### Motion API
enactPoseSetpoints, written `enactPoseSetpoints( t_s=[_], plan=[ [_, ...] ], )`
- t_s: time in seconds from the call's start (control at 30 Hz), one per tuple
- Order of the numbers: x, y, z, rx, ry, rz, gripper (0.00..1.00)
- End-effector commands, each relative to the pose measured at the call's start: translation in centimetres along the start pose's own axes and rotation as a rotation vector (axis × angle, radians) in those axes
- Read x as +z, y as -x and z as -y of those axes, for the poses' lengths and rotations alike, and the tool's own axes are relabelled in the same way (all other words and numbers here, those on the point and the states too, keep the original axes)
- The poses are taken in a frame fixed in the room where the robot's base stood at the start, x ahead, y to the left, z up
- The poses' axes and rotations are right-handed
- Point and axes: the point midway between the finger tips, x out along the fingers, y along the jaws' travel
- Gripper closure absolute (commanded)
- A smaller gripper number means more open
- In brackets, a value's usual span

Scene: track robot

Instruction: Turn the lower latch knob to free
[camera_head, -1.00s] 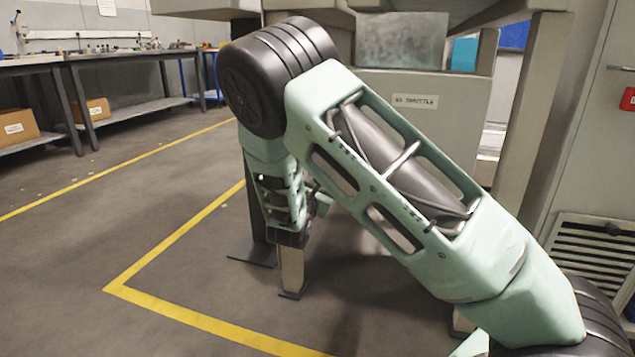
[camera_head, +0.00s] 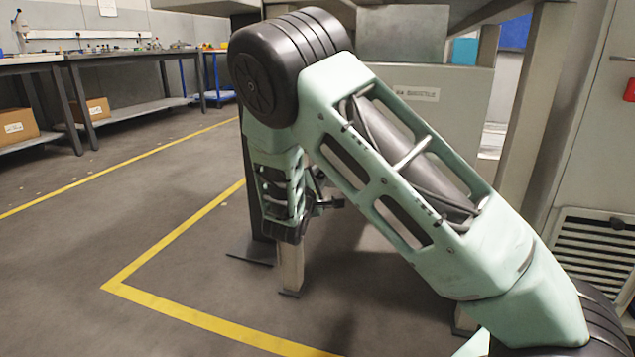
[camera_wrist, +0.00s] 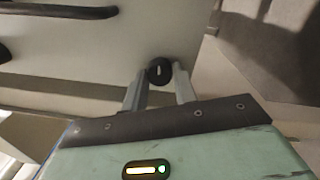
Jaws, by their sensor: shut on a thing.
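The lower latch knob (camera_wrist: 159,70) is a small round black knob with a pale mark on it, set near the edge of a grey panel in the wrist view. My gripper (camera_wrist: 160,80) has its two grey fingers on either side of the knob, and the jaws are shut on it. The fingers hide the knob's sides.
A dark bar-shaped handle (camera_wrist: 60,10) lies on the same panel in the wrist view. In the head view, a machine leg (camera_head: 290,265) stands close by the wrist. A labelled grey box (camera_head: 440,120) is behind the arm. Floor to the left is clear, with yellow lines (camera_head: 180,240).

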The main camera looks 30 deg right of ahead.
Motion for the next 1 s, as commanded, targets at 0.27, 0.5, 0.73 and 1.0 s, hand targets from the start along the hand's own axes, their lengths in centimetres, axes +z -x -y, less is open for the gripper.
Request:
enactPoseSetpoints(
  t_s=[0.27,0.5,0.73,1.0],
  plan=[
    [-0.07,0.03,0.13,-0.002,-0.115,0.005,0.95],
    [-0.06,0.03,0.09,-0.003,-0.147,0.006,0.95],
    [-0.06,0.04,0.08,-0.003,-0.149,0.006,0.95],
    [-0.06,0.04,0.06,-0.003,-0.148,0.006,0.5]
  ],
)
